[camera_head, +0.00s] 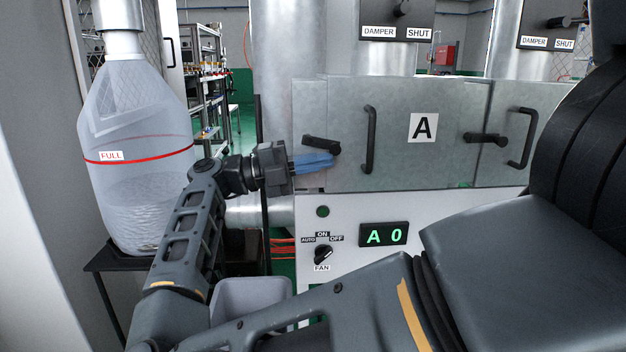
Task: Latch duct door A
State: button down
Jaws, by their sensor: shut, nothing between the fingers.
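Duct door A (388,150) is a grey metal panel with a white "A" label (423,128) and a black vertical handle (370,140). It looks flush with the duct front. A black latch lever (321,144) sits at the door's left edge, lying nearly level with a slight downward tilt to the right. My gripper (328,160) has blue fingers and is shut and empty. Its fingertips are just below the latch lever, over the door's left edge. I cannot tell whether they touch the lever.
A second door with a black latch (485,139) and handle (521,138) is at the right. Below is a white panel with a fan knob (323,254) and a display reading "A 0" (384,235). A clear bag marked FULL (135,160) stands left of my arm.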

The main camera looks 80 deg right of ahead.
jog(key=shift+s+d+r+g+h+b, duration=0.1)
jog(key=shift+s+g+h+b, duration=0.2)
jog(key=shift+g+b, duration=0.65)
jog(key=shift+r, duration=0.1)
